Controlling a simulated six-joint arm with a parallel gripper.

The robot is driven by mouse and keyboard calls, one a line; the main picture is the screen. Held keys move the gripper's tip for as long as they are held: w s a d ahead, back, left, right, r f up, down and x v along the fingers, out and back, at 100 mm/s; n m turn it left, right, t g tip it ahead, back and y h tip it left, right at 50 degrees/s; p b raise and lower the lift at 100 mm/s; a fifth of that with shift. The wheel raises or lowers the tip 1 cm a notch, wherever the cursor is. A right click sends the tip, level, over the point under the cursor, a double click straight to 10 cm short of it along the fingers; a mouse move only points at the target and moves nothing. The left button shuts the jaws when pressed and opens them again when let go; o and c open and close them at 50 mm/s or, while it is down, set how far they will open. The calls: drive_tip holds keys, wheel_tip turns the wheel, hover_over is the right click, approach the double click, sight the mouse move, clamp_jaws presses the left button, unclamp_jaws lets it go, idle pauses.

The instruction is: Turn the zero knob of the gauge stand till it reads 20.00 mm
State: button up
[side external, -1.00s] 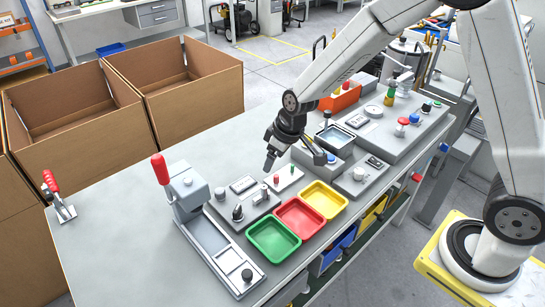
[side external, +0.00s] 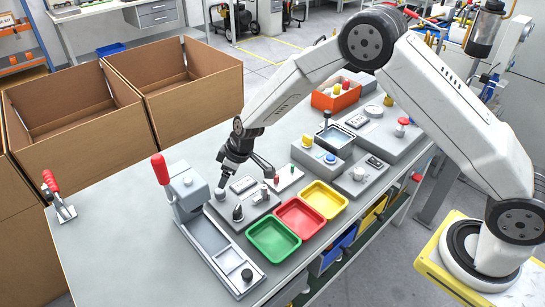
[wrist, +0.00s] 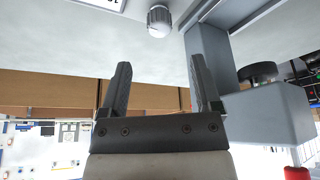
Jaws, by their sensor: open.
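The gauge stand (side external: 255,208) is a low grey unit beside the lever press, carrying a small display (side external: 243,184), a black knob (side external: 238,212) and a small metal post (side external: 264,190). A small grey round knob (side external: 220,194), apparently the zero knob, stands at its left end. The wrist view shows a ribbed grey knob (wrist: 159,20) beyond the fingertips, apparently the same one. My gripper (side external: 222,178) points down just above it, open and empty. In the wrist view my gripper (wrist: 160,62) has its fingers apart, with the knob between their lines but not touched. The reading is not legible.
The red-handled lever press (side external: 188,190) stands close left of my gripper; its grey body (wrist: 265,115) fills the wrist view's right. Green (side external: 273,240), red (side external: 300,217) and yellow (side external: 325,198) trays lie in front. Cardboard boxes (side external: 75,140) stand behind the bench.

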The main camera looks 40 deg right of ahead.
sight(220, 190)
drive_tip(key=shift+x, duration=3.85)
drive_tip(key=shift+c, duration=0.2)
clamp_jaws()
